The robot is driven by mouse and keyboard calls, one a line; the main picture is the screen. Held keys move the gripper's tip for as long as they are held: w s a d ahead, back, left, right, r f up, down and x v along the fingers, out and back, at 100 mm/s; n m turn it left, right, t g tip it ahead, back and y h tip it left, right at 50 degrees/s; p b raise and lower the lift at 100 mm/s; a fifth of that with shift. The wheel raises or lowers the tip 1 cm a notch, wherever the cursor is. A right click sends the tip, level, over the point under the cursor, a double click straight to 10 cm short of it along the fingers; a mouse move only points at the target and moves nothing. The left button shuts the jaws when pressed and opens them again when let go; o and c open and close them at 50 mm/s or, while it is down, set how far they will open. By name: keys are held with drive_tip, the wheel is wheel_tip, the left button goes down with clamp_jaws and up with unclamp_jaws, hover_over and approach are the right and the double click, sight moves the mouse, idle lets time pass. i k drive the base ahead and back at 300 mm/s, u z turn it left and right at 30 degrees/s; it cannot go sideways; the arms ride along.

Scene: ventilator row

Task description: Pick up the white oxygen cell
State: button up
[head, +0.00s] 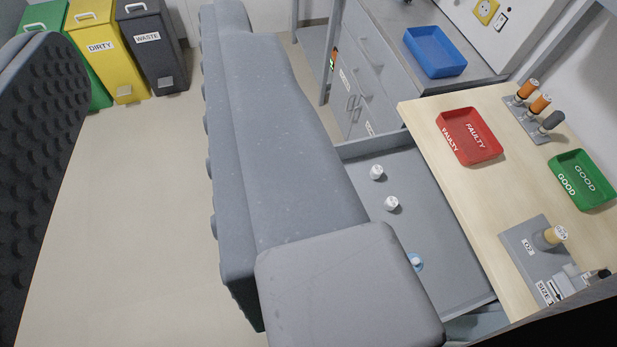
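Two small white cylindrical pieces, which look like cells, stand apart in an open grey drawer or tray (425,215). The farther white cell (376,172) is near the drawer's back left, and the nearer white cell (391,203) is a little closer. A third small piece, white with a blue base (415,263), is further forward in the drawer, partly hidden by my grey arm. Any markings on these pieces are too small to read. My gripper is not in view, so I cannot tell its state.
A wooden bench (470,210) beside the drawer carries a red FAULTY tray (468,136), a green GOOD tray (583,180) and a grey fixture (540,260) holding a tan, white-topped piece. A blue tray (434,52) is behind. Yellow DIRTY (105,50) and grey WASTE (150,50) bins stand far left.

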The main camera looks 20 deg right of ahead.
sight(376, 172)
drive_tip(key=z, duration=1.4)
drive_tip(key=k, duration=1.8)
drive_tip(key=u, duration=0.55)
drive_tip(key=i, duration=1)
drive_tip(key=z, duration=0.35)
